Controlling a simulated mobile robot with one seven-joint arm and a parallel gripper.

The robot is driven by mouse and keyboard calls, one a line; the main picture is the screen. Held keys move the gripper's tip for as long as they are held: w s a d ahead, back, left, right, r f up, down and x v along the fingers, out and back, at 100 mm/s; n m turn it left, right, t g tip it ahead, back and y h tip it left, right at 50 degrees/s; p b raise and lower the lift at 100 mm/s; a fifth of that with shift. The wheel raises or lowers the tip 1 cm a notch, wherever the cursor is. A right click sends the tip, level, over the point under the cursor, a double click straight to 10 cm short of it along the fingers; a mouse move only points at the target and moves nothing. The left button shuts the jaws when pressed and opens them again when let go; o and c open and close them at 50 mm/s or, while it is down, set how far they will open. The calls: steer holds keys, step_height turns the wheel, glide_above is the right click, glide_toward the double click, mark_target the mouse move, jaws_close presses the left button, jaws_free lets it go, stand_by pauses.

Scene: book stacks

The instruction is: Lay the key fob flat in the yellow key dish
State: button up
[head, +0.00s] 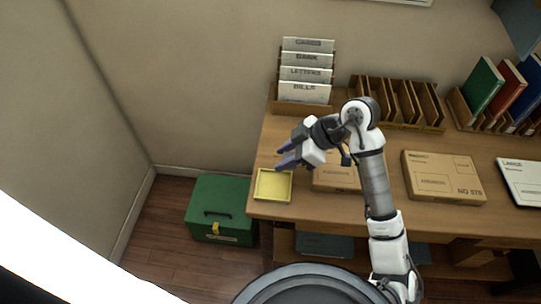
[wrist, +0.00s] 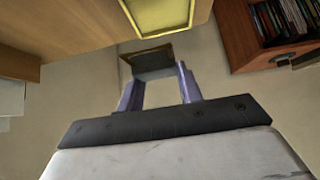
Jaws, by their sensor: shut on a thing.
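The yellow key dish (head: 272,186) lies at the left front corner of the desk and looks empty in the head view. Part of the dish (wrist: 160,12) shows at the top edge of the wrist view. My gripper (head: 279,157) is over the desk's left end, just behind the dish in the head view. In the wrist view my gripper (wrist: 154,78) has its two purple fingers closed on a dark, flat block, the key fob (wrist: 151,62). The fob is apart from the dish in that view. In the head view I cannot make out the fob.
Cardboard boxes (head: 443,177) lie on the desk (head: 290,209) right of the dish. A letter rack (head: 302,108) and wooden dividers (head: 400,102) stand behind. A green box (head: 218,207) sits on the floor to the left.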

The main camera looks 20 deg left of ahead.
steer(key=shift+y, duration=0.3)
steer(key=s+a, duration=0.2)
steer(key=a, duration=0.1)
steer(key=shift+s+f, duration=0.2)
steer(key=shift+s, duration=0.05)
step_height(320, 180, down, 6)
steer(key=b, duration=0.6)
steer(key=shift+r, duration=0.1)
steer(key=o, duration=1)
steer(key=shift+o, duration=0.2)
steer(key=b+v, duration=0.1)
steer(key=v, duration=1.2)
steer(key=shift+w+d+r+b, duration=0.15)
steer(key=shift+d+r+b, duration=0.1)
steer(key=shift+r+b, duration=0.1)
steer(key=shift+a, duration=0.1)
